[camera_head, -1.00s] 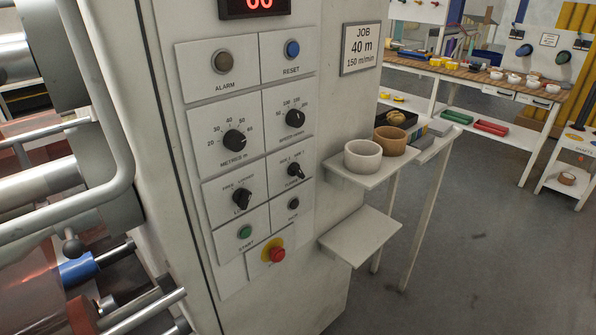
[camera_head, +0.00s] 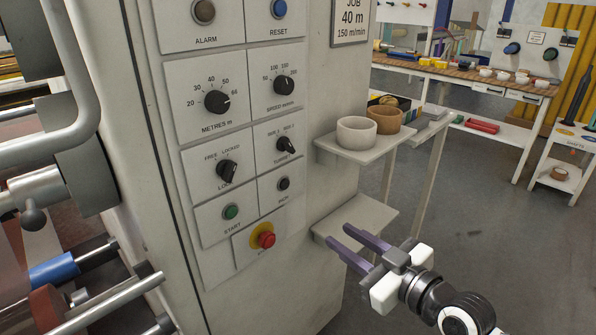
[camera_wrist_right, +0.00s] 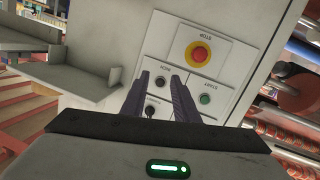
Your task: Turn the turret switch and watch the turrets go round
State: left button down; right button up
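The turret switch (camera_head: 285,145) is a black knob on a white plate labelled TURRET, on the right side of the machine's control panel. Its pointer leans toward the upper left. My right gripper (camera_head: 347,248) is in front of the lower shelf, right of and below the switch, apart from the panel. Its two purple fingers are spread with a gap between them and nothing held. In the right wrist view the fingers (camera_wrist_right: 166,92) point at the panel, with the inch button (camera_wrist_right: 160,81) near them. The turrets cannot be made out for sure. My left gripper is not in view.
The red stop button (camera_head: 265,240) and green start button (camera_head: 231,212) sit low on the panel. A lock knob (camera_head: 227,171) is left of the switch. Rollers are at left.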

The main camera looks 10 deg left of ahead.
aim_at(292, 148)
jog(key=w+a+r+n+g+y+b, duration=0.1)
jog(key=w+a+r+n+y+b, duration=0.15)
jog(key=r+n, duration=0.7)
jog(key=w+a+r+m, duration=0.1)
jog(key=w+a, duration=0.1)
jog(key=w+a+r+m, duration=0.1)
jog(key=w+a+r, duration=0.1)
jog(key=a, duration=0.1)
jog(key=w+a+r+m, duration=0.1)
jog(key=w+a, duration=0.1)
jog(key=a, duration=0.1)
jog(key=shift+w+r+m+y+b, duration=0.2)
jog(key=shift+w+m+y+b, duration=0.1)
jog(key=shift+w+m+y, duration=0.1)
grip_shut()
